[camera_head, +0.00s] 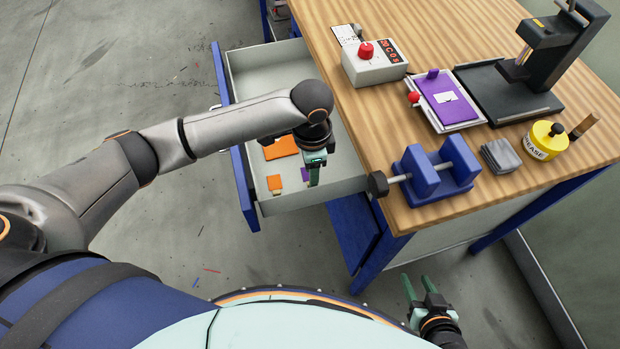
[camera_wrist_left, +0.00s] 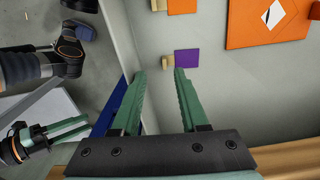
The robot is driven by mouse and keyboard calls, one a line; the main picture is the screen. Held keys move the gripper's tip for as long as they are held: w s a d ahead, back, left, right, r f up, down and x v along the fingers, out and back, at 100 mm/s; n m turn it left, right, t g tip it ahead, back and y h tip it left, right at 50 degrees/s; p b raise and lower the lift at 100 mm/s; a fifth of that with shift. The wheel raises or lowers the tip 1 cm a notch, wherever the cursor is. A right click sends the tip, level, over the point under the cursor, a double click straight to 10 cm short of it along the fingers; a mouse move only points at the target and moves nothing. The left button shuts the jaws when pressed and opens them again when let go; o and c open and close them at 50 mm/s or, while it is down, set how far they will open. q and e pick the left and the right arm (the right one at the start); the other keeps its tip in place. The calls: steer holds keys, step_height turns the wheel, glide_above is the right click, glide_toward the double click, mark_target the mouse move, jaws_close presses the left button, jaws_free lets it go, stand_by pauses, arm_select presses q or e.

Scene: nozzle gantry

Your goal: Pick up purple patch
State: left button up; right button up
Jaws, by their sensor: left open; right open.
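The purple patch (camera_wrist_left: 187,57) lies flat on the drawer floor with a small beige block at its left edge in the left wrist view. In the head view the purple patch (camera_head: 305,174) is partly hidden by my left gripper (camera_head: 314,178). My left gripper is over the drawer, pointing down, open and empty. In the left wrist view its fingertips (camera_wrist_left: 160,75) appear just below the patch and beige block; I cannot tell the height gap. My right gripper (camera_head: 418,284) is open and empty, off the front of the table, low in the head view.
The open drawer (camera_head: 252,62) also holds a small orange patch (camera_head: 274,182) and a larger orange pad (camera_head: 281,148). The bench top (camera_head: 440,210) carries a blue vise (camera_head: 436,172), a control box (camera_head: 375,66), a purple plate (camera_head: 448,100), a press (camera_head: 560,45) and a yellow grease tin (camera_head: 545,140).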

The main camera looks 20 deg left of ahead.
arm_select(q)
steer(key=f, duration=0.4)
steer(key=shift+w+a+f+b, duration=0.15)
steer(key=shift+w+f+b, duration=0.2)
steer(key=shift+f, duration=0.05)
jaws_close()
